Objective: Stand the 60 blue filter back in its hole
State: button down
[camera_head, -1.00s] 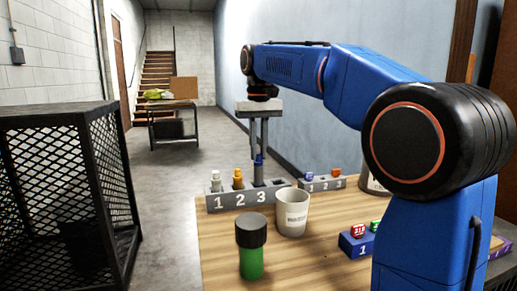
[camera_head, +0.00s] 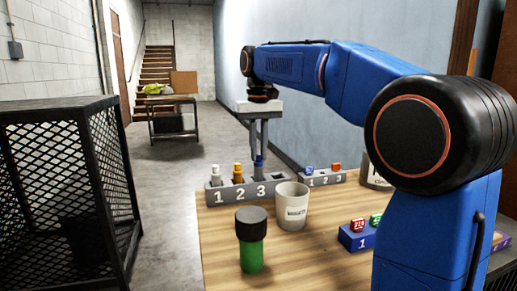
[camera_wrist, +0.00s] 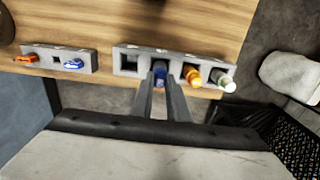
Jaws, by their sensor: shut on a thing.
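The blue filter (camera_head: 259,162) is upright between the fingertips of my gripper (camera_head: 259,156), which points straight down and is shut on it. The filter stands over the third hole of the grey rack (camera_head: 230,198) numbered 1, 2, 3, with its lower end at or inside that hole; I cannot tell how deep. The wrist view shows the blue filter (camera_wrist: 160,72) lined up with the hole between an orange filter (camera_wrist: 192,75) and an empty square hole (camera_wrist: 128,62). A white filter (camera_head: 215,172) and the orange one stand in holes 1 and 2. No number is readable on the blue filter.
A white cup (camera_head: 292,206) stands close in front of the rack's right end. A green jar with a black lid (camera_head: 251,240) is nearer. A smaller grey rack (camera_head: 322,179) and a blue block (camera_head: 357,238) sit right. A mesh cage (camera_head: 60,190) is left.

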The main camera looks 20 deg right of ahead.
jog(key=shift+f, duration=0.95)
dwell(0.6)
jog(key=c, duration=1.6)
grip_release()
jog(key=shift+c, duration=0.2)
jog(key=shift+o, duration=0.6)
jog(key=shift+o, duration=1.1)
jog(key=shift+r, duration=3.55)
